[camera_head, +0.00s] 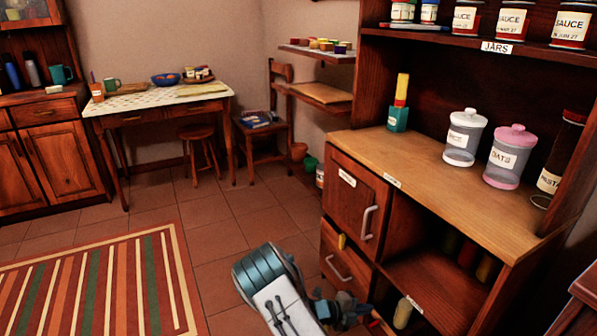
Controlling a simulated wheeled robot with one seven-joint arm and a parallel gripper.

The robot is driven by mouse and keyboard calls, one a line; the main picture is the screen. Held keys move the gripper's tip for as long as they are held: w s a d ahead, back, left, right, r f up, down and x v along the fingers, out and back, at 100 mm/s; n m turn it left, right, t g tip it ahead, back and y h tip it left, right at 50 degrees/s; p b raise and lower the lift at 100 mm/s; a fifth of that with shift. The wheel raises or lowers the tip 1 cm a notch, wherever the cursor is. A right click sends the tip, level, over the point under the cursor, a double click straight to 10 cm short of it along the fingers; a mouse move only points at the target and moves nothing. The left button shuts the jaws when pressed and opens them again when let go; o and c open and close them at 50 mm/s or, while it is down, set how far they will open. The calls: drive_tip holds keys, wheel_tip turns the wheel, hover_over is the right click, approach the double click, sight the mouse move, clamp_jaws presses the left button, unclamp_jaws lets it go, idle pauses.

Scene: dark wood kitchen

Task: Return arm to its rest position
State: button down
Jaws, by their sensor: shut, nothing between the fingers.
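My arm (272,288) shows at the bottom centre, folded low in front of the dark wood cabinet (352,205). My gripper (362,311) is at the bottom edge, close to the cabinet's lower front, small and partly cut off by the frame. It is shut and holds nothing. I cannot tell whether it touches the cabinet.
Jars (464,137) stand on the counter (420,170). The tiled floor (215,235) is clear left of my arm, beside a striped rug (100,285).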

drive_tip(key=s+r+m+g+y+p, duration=0.2)
drive_tip(key=s+r+m+p, duration=0.2)
drive_tip(key=r+m, duration=0.55)
drive_tip(key=s+r+m+g+y+p, duration=0.2)
drive_tip(key=s+r+m+y+p, duration=0.3)
drive_tip(key=r, duration=0.8)
drive_tip(key=s+r+m+g+p, duration=0.1)
drive_tip(key=s+r+m+p, duration=0.2)
drive_tip(key=r+m, duration=0.7)
drive_tip(key=s+a+r+m+t+y+p, duration=0.1)
drive_tip(key=s+r+m+p, duration=0.3)
drive_tip(key=r, duration=0.4)
drive_tip(key=s+a+r+m+t+y+p, duration=0.1)
drive_tip(key=s+a+r+m+y+p, duration=0.1)
drive_tip(key=s+r+m, duration=0.4)
drive_tip(key=s+a+r+m+t+y+p, duration=0.1)
drive_tip(key=s+r+m+p, duration=0.4)
drive_tip(key=r, duration=0.7)
drive_tip(key=shift+s+a+r+m+y+p, duration=0.15)
drive_tip(key=shift+s+a+m+y+p, duration=0.25)
drive_tip(key=shift+a+m+y, duration=0.65)
drive_tip(key=shift+d+m+y, duration=0.25)
drive_tip(key=shift+d+m, duration=0.05)
drive_tip(key=shift+d, duration=0.05)
